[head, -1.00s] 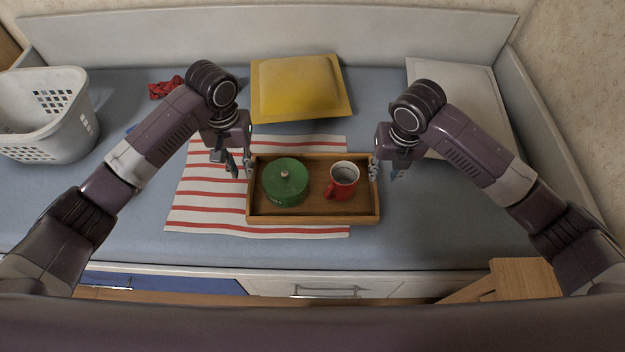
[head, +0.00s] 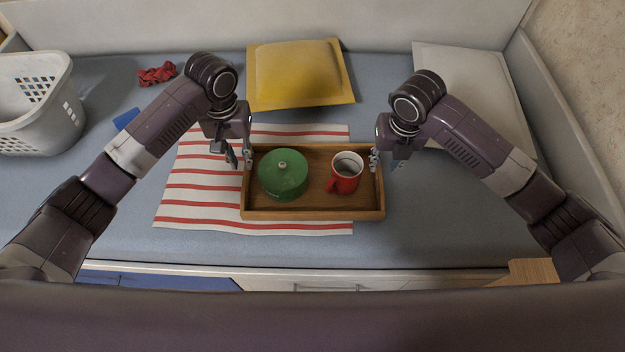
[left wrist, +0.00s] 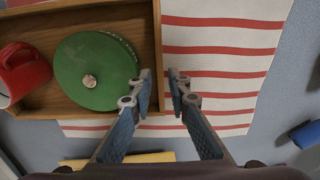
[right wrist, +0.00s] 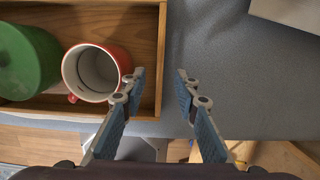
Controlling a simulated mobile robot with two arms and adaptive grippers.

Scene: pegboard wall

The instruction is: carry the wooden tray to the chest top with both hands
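The wooden tray (head: 313,212) lies level, partly on a red-and-white striped cloth. It holds a green lidded pot (head: 283,176) and a red mug (head: 345,177). My left gripper (head: 243,160) is at the tray's left end. In the left wrist view its fingers (left wrist: 159,88) are apart, with the tray's end wall (left wrist: 157,50) lined up between them. My right gripper (head: 374,160) is at the right end. In the right wrist view its open fingers (right wrist: 160,88) have the end wall (right wrist: 161,60) between them. Contact cannot be told. I cannot identify the chest top for certain.
The striped cloth (head: 190,200) lies on a blue-grey surface. A white basket (head: 35,100) and red cloth (head: 157,74) are left. A wooden piece (head: 534,270) shows at lower right.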

